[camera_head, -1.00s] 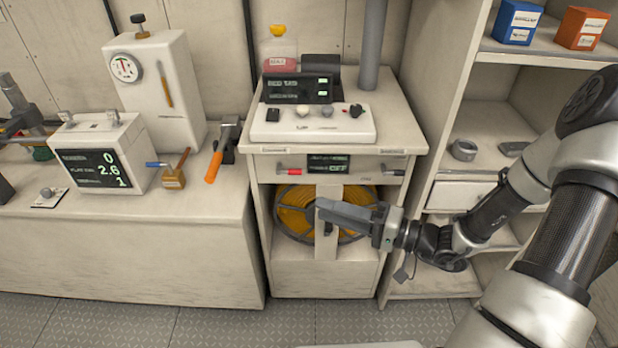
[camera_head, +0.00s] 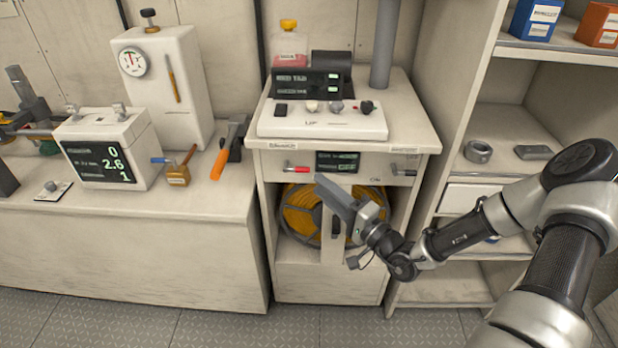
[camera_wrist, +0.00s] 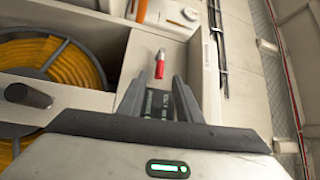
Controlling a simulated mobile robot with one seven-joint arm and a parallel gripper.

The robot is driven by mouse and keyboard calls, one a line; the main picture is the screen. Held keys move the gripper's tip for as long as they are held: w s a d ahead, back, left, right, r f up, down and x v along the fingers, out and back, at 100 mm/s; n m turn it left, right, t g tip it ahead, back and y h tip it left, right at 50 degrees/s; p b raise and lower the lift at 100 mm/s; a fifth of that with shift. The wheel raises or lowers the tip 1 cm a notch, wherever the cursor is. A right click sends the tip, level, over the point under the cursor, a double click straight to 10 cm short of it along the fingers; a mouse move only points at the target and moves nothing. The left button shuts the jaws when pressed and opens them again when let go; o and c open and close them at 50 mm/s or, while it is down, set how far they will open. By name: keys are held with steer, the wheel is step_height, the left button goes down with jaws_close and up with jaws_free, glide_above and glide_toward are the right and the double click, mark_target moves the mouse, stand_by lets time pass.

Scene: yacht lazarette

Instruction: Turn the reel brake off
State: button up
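A small red-handled lever (camera_head: 297,169) sits at the left of the cabinet's front panel (camera_head: 275,170). A second, dark-handled lever (camera_head: 404,172) is at the panel's right end. I cannot read which one is the reel brake. A small display (camera_head: 338,162) between them reads "OFF" on its lower line. Below, an orange hose reel (camera_head: 300,212) sits in the open bay behind a pale upright post. My gripper (camera_head: 325,185) is in front of the bay, just below and right of the red lever. In the wrist view my gripper (camera_wrist: 158,84) is open and empty, with the red lever (camera_wrist: 160,64) just beyond its fingertips.
A control box (camera_head: 320,122) with knobs stands on the cabinet top. The left bench holds a meter box (camera_head: 105,150) and an orange-handled tool (camera_head: 220,165). Open shelves (camera_head: 500,165) stand at right. The floor in front is clear.

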steer(key=x, duration=0.5)
steer(key=shift+w+a, duration=0.2)
steer(key=shift+w, duration=0.1)
jaws_close()
